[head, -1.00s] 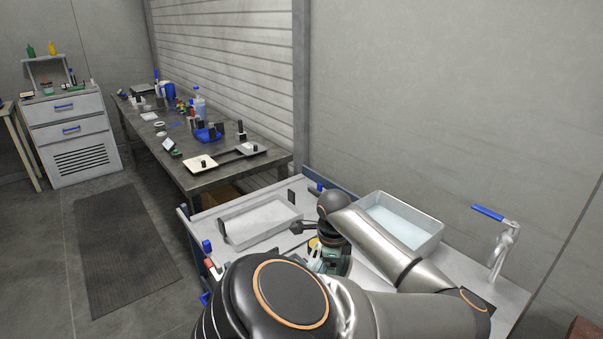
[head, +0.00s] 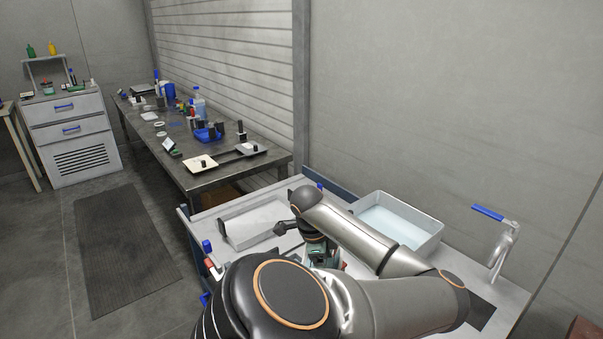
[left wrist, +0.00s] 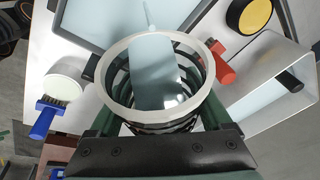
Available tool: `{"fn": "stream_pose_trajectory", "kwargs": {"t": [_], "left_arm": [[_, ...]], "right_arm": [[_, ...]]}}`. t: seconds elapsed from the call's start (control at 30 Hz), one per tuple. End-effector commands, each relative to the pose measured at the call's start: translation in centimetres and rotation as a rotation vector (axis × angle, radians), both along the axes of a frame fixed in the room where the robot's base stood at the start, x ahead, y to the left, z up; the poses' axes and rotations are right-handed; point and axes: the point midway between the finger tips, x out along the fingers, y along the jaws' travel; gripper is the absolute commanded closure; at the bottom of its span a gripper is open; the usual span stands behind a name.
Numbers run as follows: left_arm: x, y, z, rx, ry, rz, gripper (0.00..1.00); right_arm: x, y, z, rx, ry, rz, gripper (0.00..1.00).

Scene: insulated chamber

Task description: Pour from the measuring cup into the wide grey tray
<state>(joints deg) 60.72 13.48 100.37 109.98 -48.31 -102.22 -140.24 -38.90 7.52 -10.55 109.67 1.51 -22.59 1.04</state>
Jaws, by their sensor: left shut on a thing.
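My left gripper (left wrist: 160,120) is shut on the measuring cup (left wrist: 125,50), a round vessel with a pale rim and dark bands. Inside it shows a pale blue shape, with a thin streak reaching past the rim; I cannot tell whether it is flowing liquid. In the head view the left gripper (head: 322,255) is mostly hidden behind my arm, and the cup cannot be made out. The wide grey tray (head: 262,240), with dark end handles, lies just left of my wrist and looks empty. My right gripper is out of view.
A pale basin (head: 437,236) of bluish liquid stands right of my forearm. Beyond it is a tap with a blue lever (head: 488,212). A blue-handled brush (left wrist: 45,122) and a red-handled item (left wrist: 222,65) lie near the cup. A cluttered dark bench (head: 190,178) stands behind.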

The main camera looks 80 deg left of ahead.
Motion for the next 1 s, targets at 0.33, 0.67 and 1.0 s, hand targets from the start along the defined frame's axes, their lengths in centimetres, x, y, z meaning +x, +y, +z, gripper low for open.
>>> {"fn": "stream_pose_trajectory", "kwargs": {"t": [0.33,0.67,1.0], "left_arm": [[0.0,0.0,0.3,-0.014,-0.047,0.000,0.86],[0.1,0.0,0.3,-0.017,-0.058,-0.002,0.86],[1.2,-0.4,-1.7,0.081,0.282,-0.008,0.86]], "right_arm": [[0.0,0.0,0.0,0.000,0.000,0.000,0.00],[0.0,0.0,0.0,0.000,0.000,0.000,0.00],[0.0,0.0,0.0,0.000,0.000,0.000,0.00]]}}
